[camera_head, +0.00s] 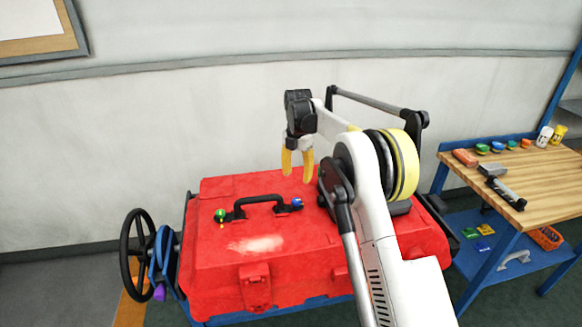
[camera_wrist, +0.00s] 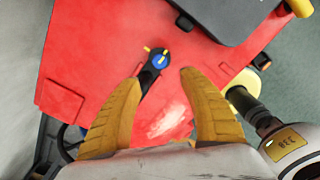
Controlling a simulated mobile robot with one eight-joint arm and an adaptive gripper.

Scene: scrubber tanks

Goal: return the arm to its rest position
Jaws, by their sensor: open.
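My gripper (camera_head: 298,170) hangs with its yellow fingers pointing down above the red scrubber tank (camera_head: 215,275). It is open and empty, behind the black handle (camera_head: 262,200) in the head view. My white arm reaches up from the lower right and covers part of the tank. In the wrist view the two yellow fingers (camera_wrist: 158,105) are spread apart over the red tank (camera_wrist: 90,60). A blue knob with yellow tabs (camera_wrist: 157,60) shows beyond the fingertips. A blue knob (camera_head: 297,202) sits at the handle's right end and a green knob (camera_head: 220,215) at its left.
A black handwheel (camera_head: 128,250) stands at the tank's left. A wooden workbench (camera_head: 545,185) at the right holds small coloured items, cups and a dark tool (camera_head: 507,192). Its lower blue shelf holds an orange basket (camera_head: 546,238). The pale wall (camera_head: 130,130) stands behind the tank.

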